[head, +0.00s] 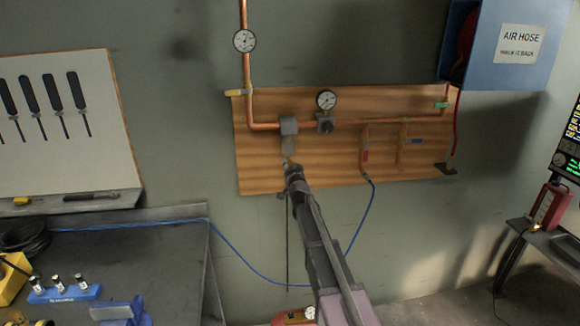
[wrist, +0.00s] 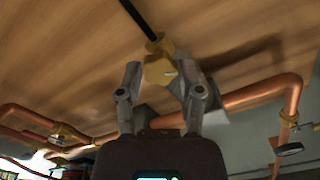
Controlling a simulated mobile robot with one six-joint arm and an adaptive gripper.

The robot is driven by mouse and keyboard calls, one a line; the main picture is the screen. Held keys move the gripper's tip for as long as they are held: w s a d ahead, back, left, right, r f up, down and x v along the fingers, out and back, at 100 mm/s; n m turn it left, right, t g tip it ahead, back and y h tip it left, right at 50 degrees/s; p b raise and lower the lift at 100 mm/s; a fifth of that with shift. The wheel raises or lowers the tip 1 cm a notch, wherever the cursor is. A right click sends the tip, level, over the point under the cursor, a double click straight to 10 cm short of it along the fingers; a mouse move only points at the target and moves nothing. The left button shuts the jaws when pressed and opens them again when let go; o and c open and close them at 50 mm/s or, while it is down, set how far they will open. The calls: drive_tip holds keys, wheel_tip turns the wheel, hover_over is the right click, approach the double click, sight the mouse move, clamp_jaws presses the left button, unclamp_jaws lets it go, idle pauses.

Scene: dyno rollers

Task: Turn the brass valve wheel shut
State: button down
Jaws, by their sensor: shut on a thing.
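The brass valve wheel (wrist: 160,72) sits between my fingertips in the wrist view, on a brass fitting at the wooden board. My gripper (wrist: 160,80) is shut on it, one finger at each side. In the head view my gripper (head: 291,166) reaches up to the board, just below a grey filter unit (head: 289,127) on the copper pipe. There the wheel is mostly hidden by my gripper and too small to make out. How far the wheel is turned cannot be told.
The wooden board (head: 420,165) carries copper pipe and a round gauge (head: 326,100). A dark tube hangs below the fitting, and a blue hose (head: 240,258) loops past my arm. A workbench (head: 150,260) stands left, and a blue air-hose box (head: 510,70) hangs upper right.

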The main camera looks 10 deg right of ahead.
drive_tip(key=m, duration=1.1)
drive_tip(key=shift+w+m, duration=0.1)
drive_tip(key=shift+m, duration=0.3)
drive_tip(key=shift+c, duration=1.3)
unclamp_jaws()
drive_tip(key=shift+s, duration=0.25)
drive_tip(key=s, duration=1.1)
drive_tip(key=shift+s, duration=0.35)
drive_tip(key=shift+a, duration=0.1)
